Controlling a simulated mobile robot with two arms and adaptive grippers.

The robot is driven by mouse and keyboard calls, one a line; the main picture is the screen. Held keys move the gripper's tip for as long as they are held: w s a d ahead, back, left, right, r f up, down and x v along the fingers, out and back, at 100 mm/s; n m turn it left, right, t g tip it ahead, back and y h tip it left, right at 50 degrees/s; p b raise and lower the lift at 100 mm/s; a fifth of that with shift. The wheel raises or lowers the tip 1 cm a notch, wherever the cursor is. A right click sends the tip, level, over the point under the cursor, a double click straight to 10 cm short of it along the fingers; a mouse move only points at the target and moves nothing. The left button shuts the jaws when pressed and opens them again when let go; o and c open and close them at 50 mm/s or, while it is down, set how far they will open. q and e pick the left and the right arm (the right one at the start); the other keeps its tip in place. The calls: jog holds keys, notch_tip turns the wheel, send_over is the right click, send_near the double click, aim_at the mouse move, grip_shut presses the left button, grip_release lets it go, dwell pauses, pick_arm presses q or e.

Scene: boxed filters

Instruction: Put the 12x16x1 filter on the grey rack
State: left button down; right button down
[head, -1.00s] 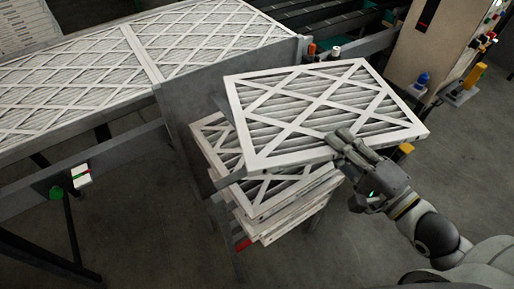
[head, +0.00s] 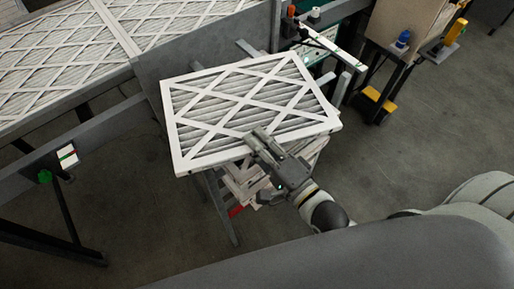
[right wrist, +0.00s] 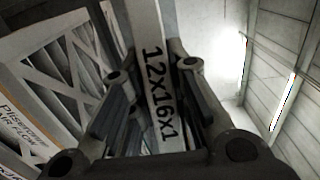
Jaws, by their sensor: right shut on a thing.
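A white-framed filter with a lattice face (head: 250,105) is in the head view. My right gripper (head: 258,145) is shut on its near edge and holds it roughly flat above a stack of filters (head: 245,185). In the right wrist view the gripped white edge (right wrist: 158,95) reads "12x16x1" between my fingers. The held filter hides most of the stack, and I cannot tell whether it touches the stack. My left gripper is in neither view. I cannot make out a grey rack with certainty; grey metal legs (head: 218,205) stand under the stack.
A conveyor with large filters (head: 70,65) runs along the left, ending at a grey metal plate (head: 200,50). A machine with a blue knob (head: 403,39) and a yellow part (head: 455,30) stands at upper right. The floor (head: 400,150) at right is clear.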

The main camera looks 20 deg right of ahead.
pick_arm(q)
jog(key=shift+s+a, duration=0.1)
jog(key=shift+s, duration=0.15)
pick_arm(e)
jog(key=shift+a+f, duration=0.15)
jog(key=shift+f, duration=1.5)
jog(key=shift+f, duration=0.15)
jog(key=c, duration=1.4)
grip_release()
jog(key=shift+o, duration=0.2)
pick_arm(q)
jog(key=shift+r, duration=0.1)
